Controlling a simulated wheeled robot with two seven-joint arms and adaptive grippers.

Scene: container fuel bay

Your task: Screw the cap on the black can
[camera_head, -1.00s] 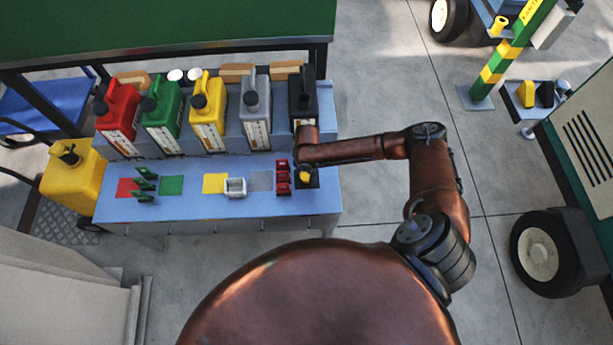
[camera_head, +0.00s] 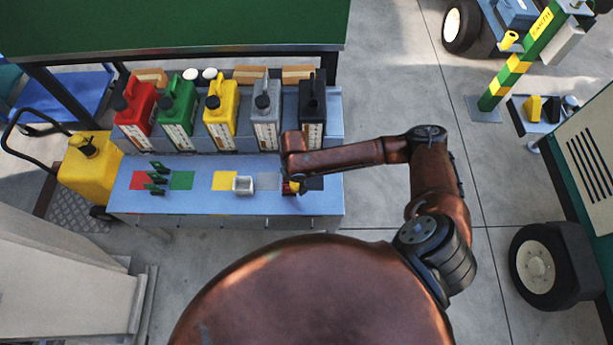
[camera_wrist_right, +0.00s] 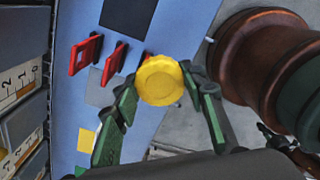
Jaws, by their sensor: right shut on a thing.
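The black can (camera_head: 312,104) stands upright at the right end of the row of cans on the bench. Its top shows dark and small, so I cannot tell whether a cap is on it. My right gripper (camera_wrist_right: 160,82) has its green fingers on either side of a round yellow cap (camera_wrist_right: 160,80) and is shut on it. In the head view the yellow cap (camera_head: 293,186) shows just below my right wrist, over the bench front.
Red, green, yellow and grey cans (camera_head: 266,112) stand left of the black one. Red upright pieces (camera_wrist_right: 85,55) are close to the gripper. A black patch (camera_wrist_right: 130,14) is bare.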

